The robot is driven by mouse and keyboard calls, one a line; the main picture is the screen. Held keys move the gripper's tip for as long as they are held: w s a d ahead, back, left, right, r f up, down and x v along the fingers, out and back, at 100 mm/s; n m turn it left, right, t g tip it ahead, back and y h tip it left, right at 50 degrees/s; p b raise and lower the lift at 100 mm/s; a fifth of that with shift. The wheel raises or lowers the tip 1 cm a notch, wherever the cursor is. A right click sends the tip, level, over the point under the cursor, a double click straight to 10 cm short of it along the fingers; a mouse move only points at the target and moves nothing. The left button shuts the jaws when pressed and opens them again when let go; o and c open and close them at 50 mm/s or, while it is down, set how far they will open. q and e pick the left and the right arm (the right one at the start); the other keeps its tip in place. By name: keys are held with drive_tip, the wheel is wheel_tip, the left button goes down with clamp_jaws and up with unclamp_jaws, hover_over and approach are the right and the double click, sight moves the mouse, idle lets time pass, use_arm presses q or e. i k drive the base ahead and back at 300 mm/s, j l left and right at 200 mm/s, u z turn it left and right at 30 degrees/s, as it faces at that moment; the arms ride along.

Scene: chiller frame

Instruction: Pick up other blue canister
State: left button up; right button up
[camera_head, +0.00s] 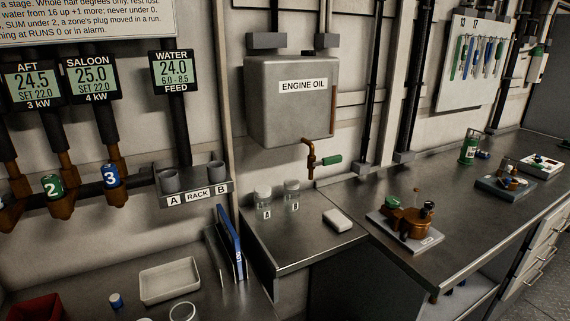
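A blue canister marked 3 (111,175) sits in the copper pipework at the left, right of a green canister marked 2 (53,186). A second small blue canister (116,301) with a pale top stands on the low bench at the bottom left, left of a white tray (170,281). No mark can be read on it. Neither of my grippers shows in the head view.
A rack (195,194) with two grey holders, A and B, is on the wall. Upright blue folders (229,242) and a glass rim (183,312) are near the tray. A red bin (36,308) is at bottom left. Jars (263,201) stand on the raised bench.

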sight(116, 300)
drive_tip(key=u, duration=1.45)
drive_tip(key=k+l+z, duration=0.15)
